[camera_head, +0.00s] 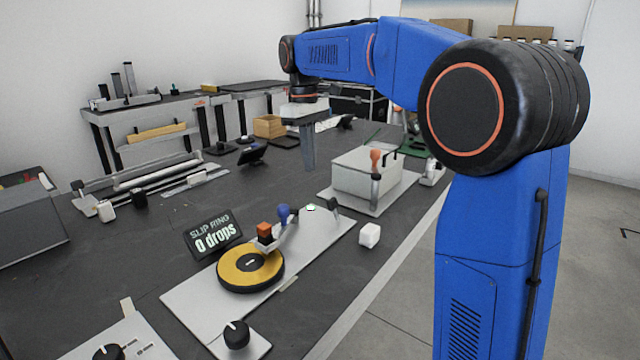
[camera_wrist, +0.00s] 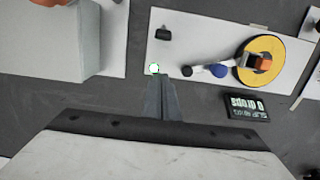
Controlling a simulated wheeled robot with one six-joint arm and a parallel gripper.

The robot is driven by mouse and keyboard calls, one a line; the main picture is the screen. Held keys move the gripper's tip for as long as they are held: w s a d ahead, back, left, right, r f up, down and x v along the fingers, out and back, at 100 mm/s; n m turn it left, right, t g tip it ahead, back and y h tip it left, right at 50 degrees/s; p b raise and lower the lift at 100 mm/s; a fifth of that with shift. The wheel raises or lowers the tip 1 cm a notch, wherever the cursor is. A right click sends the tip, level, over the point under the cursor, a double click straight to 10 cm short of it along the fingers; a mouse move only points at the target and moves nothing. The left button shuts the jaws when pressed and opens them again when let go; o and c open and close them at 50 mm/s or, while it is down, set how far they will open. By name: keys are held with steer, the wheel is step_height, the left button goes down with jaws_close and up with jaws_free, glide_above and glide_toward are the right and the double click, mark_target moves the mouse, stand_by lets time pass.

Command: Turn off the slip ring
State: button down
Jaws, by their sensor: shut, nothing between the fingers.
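The slip ring, a yellow disc with a black rim (camera_head: 250,269), sits on a pale base plate (camera_head: 200,302); the disc also shows in the wrist view (camera_wrist: 262,60). A display reading "SLIP RING 0 drops" (camera_head: 213,236) stands behind it. An orange block (camera_head: 264,233) is over the disc's edge, beside a blue-topped arm (camera_head: 284,215). A small green-lit white button (camera_head: 311,207) is at the plate's far end; it shows in the wrist view (camera_wrist: 154,69) just beyond my fingertips. My gripper (camera_head: 308,168) is shut, empty, pointing down above the button's area; contact is not visible.
A small black part (camera_head: 332,204) stands near the button. A white cube (camera_head: 370,235) lies right of the plate. A grey box (camera_head: 366,180) with an orange-topped lever (camera_head: 376,160) stands behind it. A black dial (camera_head: 236,334) sits in front on its own plate.

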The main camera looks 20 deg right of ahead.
mark_target(331, 199)
steer(key=f, duration=0.9)
steer(key=shift+s+d, duration=0.25)
steer(key=shift+s, duration=0.05)
steer(key=shift+s+d+f, duration=0.15)
steer(key=shift+s+f, duration=0.05)
steer(key=shift+f, duration=0.15)
steer(key=shift+s+d+r, duration=0.4)
steer(key=shift+s+d, duration=0.05)
steer(key=shift+s, duration=0.2)
steer(key=shift+s+d+r, duration=0.4)
steer(key=shift+s+d, duration=0.05)
steer(key=shift+s, duration=0.2)
steer(key=shift+s+d+r, duration=0.1)
steer(key=shift+s+d+r+t+y, duration=0.25)
steer(key=shift+s+d+t+y, duration=0.15)
steer(key=shift+t, duration=0.25)
steer(key=shift+s+d+r+t+y, duration=0.25)
steer(key=shift+s+t+y, duration=0.25)
steer(key=shift+t, duration=0.15)
steer(key=shift+s+d+r+t+y, duration=0.1)
steer(key=shift+s+d+t+y, duration=0.5)
steer(key=shift+s+t+y, duration=0.4)
steer(key=shift+w, duration=0.2)
steer(key=shift+r, duration=0.1)
steer(key=shift+r, duration=0.7)
